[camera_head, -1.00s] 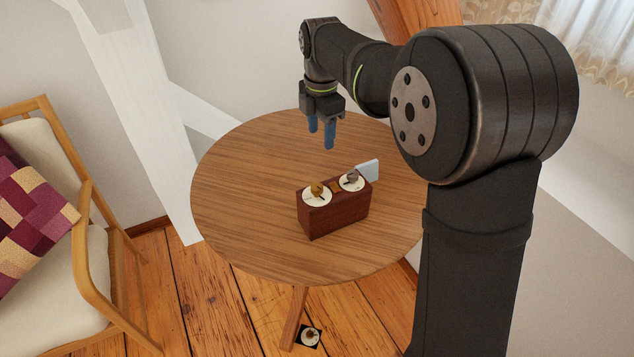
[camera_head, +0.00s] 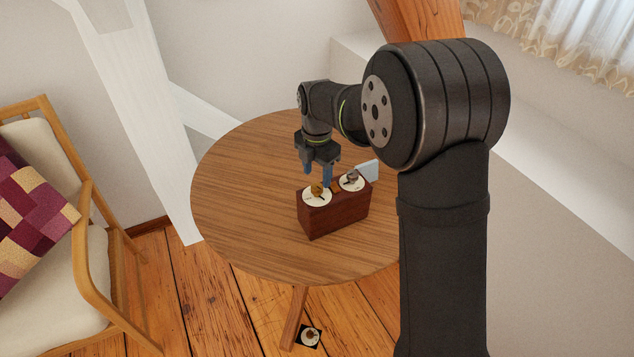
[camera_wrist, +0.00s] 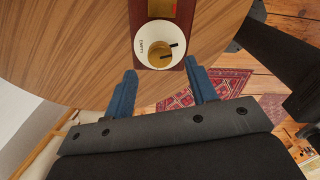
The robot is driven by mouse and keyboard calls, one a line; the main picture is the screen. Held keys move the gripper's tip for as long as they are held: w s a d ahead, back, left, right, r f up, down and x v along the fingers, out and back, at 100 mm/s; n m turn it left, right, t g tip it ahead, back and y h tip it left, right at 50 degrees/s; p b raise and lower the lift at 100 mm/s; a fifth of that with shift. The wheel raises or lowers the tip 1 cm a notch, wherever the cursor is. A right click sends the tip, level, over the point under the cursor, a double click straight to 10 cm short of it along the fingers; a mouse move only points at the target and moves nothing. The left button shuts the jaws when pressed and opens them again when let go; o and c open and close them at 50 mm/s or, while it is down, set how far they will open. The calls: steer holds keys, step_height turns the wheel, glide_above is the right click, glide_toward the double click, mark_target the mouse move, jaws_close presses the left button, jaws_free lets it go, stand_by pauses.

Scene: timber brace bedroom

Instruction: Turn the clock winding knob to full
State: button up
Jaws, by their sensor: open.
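A dark red-brown wooden box (camera_head: 335,216), apparently the clock, stands on the round table. Its top carries two cream dials. The left dial has a brass knob (camera_head: 317,189) and the right one a grey knob (camera_head: 352,176). In the wrist view the brass knob (camera_wrist: 160,54) sits on its dial (camera_wrist: 143,45), with small lettering at left and two black marks at right. My gripper (camera_head: 317,175) points down just behind and above the brass knob. Its blue fingers are apart and empty. In the wrist view the knob lies just above the gap between the fingertips (camera_wrist: 160,72).
A pale blue-grey plate (camera_head: 368,169) stands behind the box's right end. The round wooden table (camera_head: 240,190) is otherwise clear. A cushioned chair (camera_head: 75,240) stands at left. A small round dial-like object (camera_head: 310,336) is low near the table leg.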

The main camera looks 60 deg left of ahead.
mark_target(317, 186)
steer(key=shift+f, duration=2.05)
steer(key=c, duration=1)
